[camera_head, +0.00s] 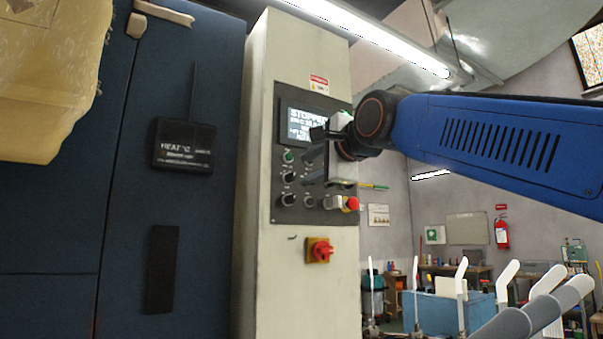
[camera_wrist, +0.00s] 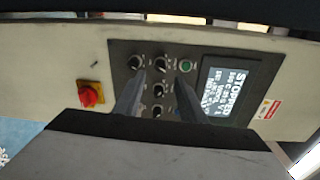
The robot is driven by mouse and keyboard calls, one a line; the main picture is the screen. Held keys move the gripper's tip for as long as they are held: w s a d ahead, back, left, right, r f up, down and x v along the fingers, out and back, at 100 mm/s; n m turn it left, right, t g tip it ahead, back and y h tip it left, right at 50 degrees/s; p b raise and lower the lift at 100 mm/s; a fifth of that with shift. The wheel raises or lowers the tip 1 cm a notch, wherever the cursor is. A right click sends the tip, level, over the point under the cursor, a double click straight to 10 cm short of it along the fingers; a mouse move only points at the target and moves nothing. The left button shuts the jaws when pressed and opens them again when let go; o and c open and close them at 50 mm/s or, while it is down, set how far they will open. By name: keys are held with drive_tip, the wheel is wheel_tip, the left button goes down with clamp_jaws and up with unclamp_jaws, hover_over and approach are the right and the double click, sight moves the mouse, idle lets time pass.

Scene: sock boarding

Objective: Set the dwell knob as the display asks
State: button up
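The control panel (camera_head: 282,212) is on the front of a cream cabinet; it also shows in the wrist view (camera_wrist: 124,53). Its display (camera_head: 301,124) reads "STOPPED" at the top, with smaller lines I cannot read surely; it shows at right in the wrist view (camera_wrist: 232,88). Several black knobs, such as one (camera_wrist: 158,90) and another (camera_wrist: 162,64), sit beside the display. Their labels are too small to read, so I cannot tell which is the dwell knob. My gripper (camera_wrist: 162,77) is open in front of the knobs, fingers apart and nothing gripped. Contact is not visible.
A green button (camera_wrist: 186,66) is near the knobs. A red emergency button (camera_head: 351,203) sits at the panel's lower right. A red switch on yellow (camera_head: 319,250) is below. A dark blue machine door (camera_head: 130,230) stands left. White boards (camera_head: 505,275) stand at lower right.

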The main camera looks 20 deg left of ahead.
drive_tip(key=v, duration=1)
drive_tip(key=shift+s+d, duration=0.1)
drive_tip(key=shift+d, duration=0.05)
drive_tip(key=d+f+n+g+h, duration=0.1)
drive_tip(key=d+f+n+h, duration=0.15)
drive_tip(key=d+f, duration=0.8)
drive_tip(key=w+d+f+n+h, duration=0.1)
drive_tip(key=d+f+h, duration=0.2)
drive_tip(key=d+f, duration=0.7)
drive_tip(key=d+f+n+g+h, duration=0.1)
drive_tip(key=d+f+n+h, duration=0.3)
drive_tip(key=f, duration=1.1)
drive_tip(key=s+d+f+g+h, duration=0.1)
drive_tip(key=s+d+f, duration=0.4)
drive_tip(key=f, duration=0.5)
drive_tip(key=s+d+f+n+g+h, duration=0.1)
drive_tip(key=s+d+f+g, duration=0.1)
drive_tip(key=s+d+f, duration=0.4)
drive_tip(key=s+d+f+n+g+h, duration=0.1)
drive_tip(key=s+d+f, duration=0.5)
drive_tip(key=f, duration=1)
drive_tip(key=shift+s+d+g, duration=0.2)
drive_tip(key=shift+s+g, duration=0.4)
drive_tip(key=shift+s, duration=0.2)
